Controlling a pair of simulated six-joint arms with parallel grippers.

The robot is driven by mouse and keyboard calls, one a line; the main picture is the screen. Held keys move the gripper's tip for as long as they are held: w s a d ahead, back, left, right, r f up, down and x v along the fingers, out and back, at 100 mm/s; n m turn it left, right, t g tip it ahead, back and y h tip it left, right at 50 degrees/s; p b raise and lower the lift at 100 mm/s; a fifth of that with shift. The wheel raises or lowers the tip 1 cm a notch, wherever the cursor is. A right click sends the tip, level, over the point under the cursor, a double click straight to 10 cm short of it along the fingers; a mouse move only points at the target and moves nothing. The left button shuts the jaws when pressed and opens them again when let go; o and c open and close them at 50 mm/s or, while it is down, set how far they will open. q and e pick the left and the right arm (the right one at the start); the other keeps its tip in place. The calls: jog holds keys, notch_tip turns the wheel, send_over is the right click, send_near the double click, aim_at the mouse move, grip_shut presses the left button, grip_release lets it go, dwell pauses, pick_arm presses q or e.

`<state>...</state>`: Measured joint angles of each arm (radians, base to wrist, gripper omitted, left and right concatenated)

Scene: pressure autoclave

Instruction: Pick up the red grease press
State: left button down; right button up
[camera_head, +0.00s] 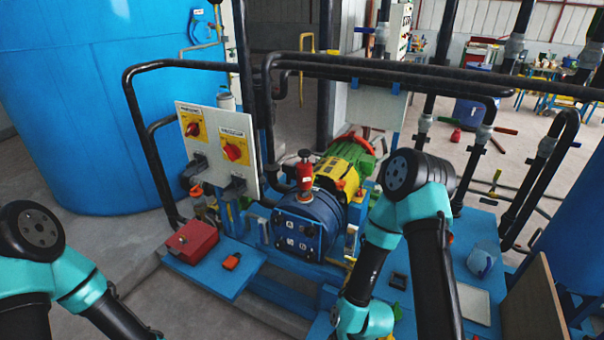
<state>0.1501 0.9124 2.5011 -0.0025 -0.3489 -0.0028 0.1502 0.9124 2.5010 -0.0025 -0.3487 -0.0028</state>
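A small upright red object with a dark top (304,171), which looks like the red grease press, stands at the top of the blue pump housing (305,222) near the middle of the picture. Neither arm touches it. My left arm comes in at the lower left and runs out at the bottom edge; its gripper fingers are not visible. My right arm bends down in front of the bench right of the pump. Its wrist reaches the bottom edge, and its fingers are out of view.
A red box (192,242) and a small orange-red item (231,261) lie on the blue platform left of the pump. A switch panel (218,148) and black pipes (150,150) stand close around the pump. A clear container (483,260) sits on the right.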

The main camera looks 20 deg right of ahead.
pick_arm(q)
jog(key=c, duration=1.9)
grip_release()
jog(key=o, duration=1.4)
jog(key=shift+o, duration=0.2)
